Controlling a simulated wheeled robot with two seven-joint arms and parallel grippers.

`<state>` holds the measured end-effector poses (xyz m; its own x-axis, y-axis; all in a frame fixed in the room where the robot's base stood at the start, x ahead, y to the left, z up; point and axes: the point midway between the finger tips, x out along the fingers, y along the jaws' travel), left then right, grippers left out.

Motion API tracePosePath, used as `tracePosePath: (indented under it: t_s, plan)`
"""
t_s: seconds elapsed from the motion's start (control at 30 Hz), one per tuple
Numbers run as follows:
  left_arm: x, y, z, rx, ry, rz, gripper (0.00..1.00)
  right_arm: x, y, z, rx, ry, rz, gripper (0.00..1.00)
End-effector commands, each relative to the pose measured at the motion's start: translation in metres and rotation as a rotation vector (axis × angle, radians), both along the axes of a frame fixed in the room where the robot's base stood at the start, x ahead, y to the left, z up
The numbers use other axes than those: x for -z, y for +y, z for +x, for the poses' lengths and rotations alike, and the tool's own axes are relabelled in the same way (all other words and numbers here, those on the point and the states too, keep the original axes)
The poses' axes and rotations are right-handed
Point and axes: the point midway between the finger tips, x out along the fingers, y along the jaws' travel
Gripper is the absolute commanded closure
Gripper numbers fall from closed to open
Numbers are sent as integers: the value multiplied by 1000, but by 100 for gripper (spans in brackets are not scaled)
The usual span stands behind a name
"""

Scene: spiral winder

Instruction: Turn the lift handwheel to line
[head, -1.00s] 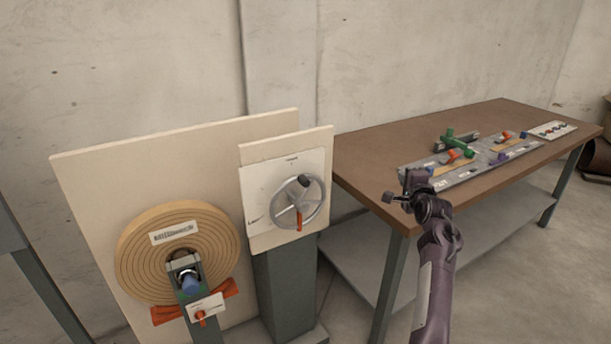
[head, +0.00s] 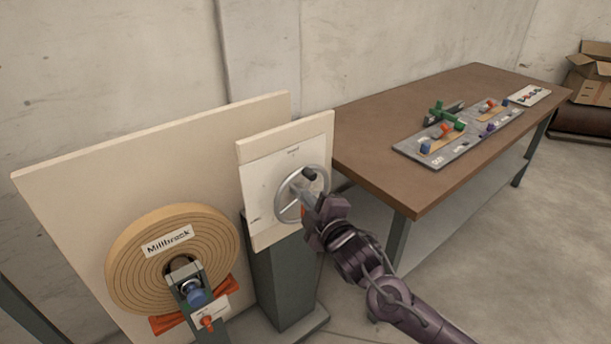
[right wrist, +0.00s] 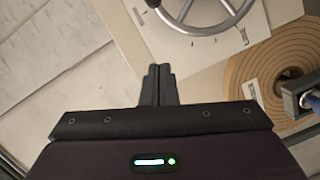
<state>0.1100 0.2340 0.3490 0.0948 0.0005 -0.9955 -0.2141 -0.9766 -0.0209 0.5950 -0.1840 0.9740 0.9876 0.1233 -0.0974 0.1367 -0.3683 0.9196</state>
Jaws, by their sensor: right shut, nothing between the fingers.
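The lift handwheel (head: 281,196) is a grey spoked wheel on a pale panel (head: 257,200) with small printed marks. A dark knob (head: 309,174) sits at the wheel's upper right. An orange part low on the wheel is mostly hidden behind my right gripper (head: 306,194). That gripper is shut and empty, in front of the wheel's right side in the head view. In the right wrist view its fingertips (right wrist: 159,70) are together, just below the wheel's rim (right wrist: 205,33); I cannot tell whether they touch it. My left gripper is not in view.
Left of the panel is a tan spiral coil (head: 140,262) labelled Millbrock, with a blue knob (head: 197,297) and orange parts before a large board. A brown workbench (head: 390,130) stands right, bearing a grey tray (head: 460,150) of coloured parts. A cardboard box (head: 590,75) is far right.

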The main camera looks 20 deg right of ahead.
Motion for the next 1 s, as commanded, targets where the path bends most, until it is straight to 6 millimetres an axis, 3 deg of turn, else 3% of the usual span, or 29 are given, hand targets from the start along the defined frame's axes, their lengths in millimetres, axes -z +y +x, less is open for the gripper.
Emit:
tracePosePath:
  t_s: [0.2,0.5,0.7,1.0]
  plan:
    - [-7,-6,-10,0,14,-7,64,0,4,40,4,-2,4,100]
    - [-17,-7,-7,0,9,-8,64,7,9,96,3,-1,4,100]
    - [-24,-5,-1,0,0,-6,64,20,-17,102,3,1,3,100]
    - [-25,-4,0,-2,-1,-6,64,24,-25,105,2,-1,4,100]
